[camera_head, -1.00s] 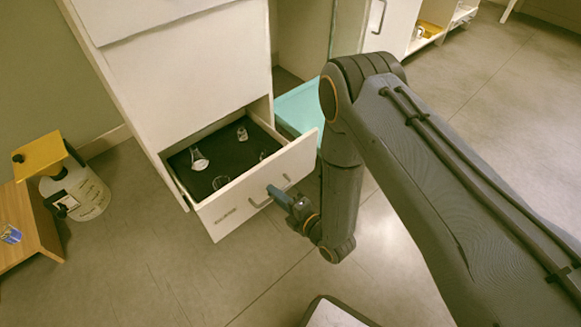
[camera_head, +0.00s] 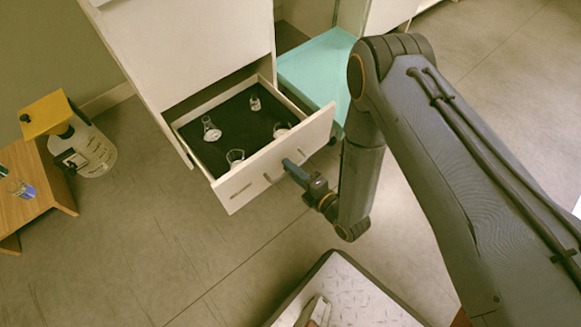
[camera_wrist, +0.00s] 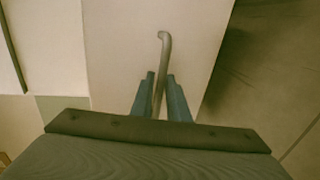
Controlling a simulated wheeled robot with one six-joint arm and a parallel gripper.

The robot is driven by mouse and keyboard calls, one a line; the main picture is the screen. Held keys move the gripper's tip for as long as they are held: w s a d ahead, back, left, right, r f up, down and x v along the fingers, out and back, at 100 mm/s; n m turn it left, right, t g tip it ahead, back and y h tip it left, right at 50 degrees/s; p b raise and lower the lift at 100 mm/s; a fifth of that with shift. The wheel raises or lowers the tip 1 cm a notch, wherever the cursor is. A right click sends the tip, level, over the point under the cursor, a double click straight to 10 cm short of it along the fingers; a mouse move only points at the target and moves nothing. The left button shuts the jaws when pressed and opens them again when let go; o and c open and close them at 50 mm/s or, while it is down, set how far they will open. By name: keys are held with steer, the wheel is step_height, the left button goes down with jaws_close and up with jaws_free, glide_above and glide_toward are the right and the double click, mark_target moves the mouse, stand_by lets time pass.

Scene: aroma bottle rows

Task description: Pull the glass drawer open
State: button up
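The glass drawer (camera_head: 258,172) stands pulled out of the white cabinet (camera_head: 185,45), low down in the head view. Its dark inside holds several pieces of clear glassware, among them a flask (camera_head: 211,130) and a beaker (camera_head: 235,157). My gripper (camera_head: 290,168) is at the drawer's front handle. In the wrist view the handle (camera_wrist: 163,45) runs down between the two fingers (camera_wrist: 160,95) of my gripper, which look closed around it. The lower end of the handle is hidden by my gripper.
A turquoise surface (camera_head: 318,68) lies right of the drawer. At left stand a white container (camera_head: 92,150) with a yellow top and a wooden table (camera_head: 25,200). A light padded item (camera_head: 350,295) is at the bottom.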

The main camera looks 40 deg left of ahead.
steer(key=shift+s, duration=0.1)
steer(key=shift+d, duration=0.15)
steer(key=w+p+v, duration=0.1)
steer(key=p+v, duration=0.1)
steer(key=v, duration=0.5)
steer(key=shift+s+d, duration=0.25)
steer(key=shift+s, duration=0.2)
